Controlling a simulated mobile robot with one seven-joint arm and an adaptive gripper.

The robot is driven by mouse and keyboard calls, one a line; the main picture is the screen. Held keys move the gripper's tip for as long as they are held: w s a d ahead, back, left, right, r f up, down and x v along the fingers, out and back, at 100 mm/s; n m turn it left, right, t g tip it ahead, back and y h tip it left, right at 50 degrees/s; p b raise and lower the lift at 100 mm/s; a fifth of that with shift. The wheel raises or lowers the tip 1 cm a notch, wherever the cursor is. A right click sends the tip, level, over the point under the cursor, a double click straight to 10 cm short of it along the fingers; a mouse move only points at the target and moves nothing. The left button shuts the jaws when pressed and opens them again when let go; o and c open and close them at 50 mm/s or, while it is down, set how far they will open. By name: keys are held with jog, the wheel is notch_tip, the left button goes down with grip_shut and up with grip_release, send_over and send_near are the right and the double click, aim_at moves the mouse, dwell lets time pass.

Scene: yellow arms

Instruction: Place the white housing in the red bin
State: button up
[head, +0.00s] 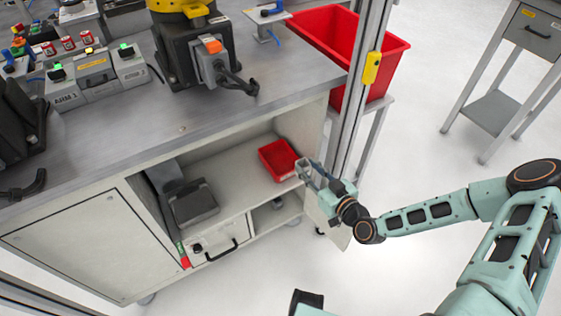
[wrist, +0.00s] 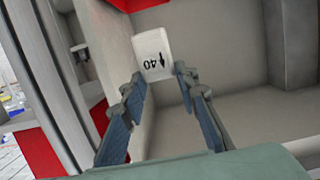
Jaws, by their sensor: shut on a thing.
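The white housing (wrist: 152,50), a small block with dark "40" markings on its face, is held between the fingertips of my gripper (wrist: 160,78) in the wrist view. In the head view my gripper (head: 305,169) is at the right end of the open shelf under the workbench, and the housing is too small there to make out clearly. A small red bin (head: 264,152) sits on that shelf, just left of my gripper. A larger red bin (head: 394,58) stands behind the frame post at the upper right.
A grey post (head: 352,110) stands close behind my gripper. The workbench top (head: 185,130) overhangs the shelf (head: 222,172). A dark grey box (head: 194,204) is at the shelf's left, above a drawer (head: 222,240). The shelf between box and small bin is clear.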

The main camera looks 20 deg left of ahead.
jog(key=w+a+f+b, duration=0.4)
jog(key=w+a+f, duration=0.5)
jog(key=shift+w+a+f, duration=0.15)
jog(key=shift+f, duration=0.1)
jog(key=shift+w+f+b, duration=0.1)
jog(key=shift+f+b, duration=0.55)
jog(key=shift+f, duration=0.95)
jog(key=shift+f, duration=0.15)
jog(key=o, duration=1)
jog(key=shift+o, duration=0.2)
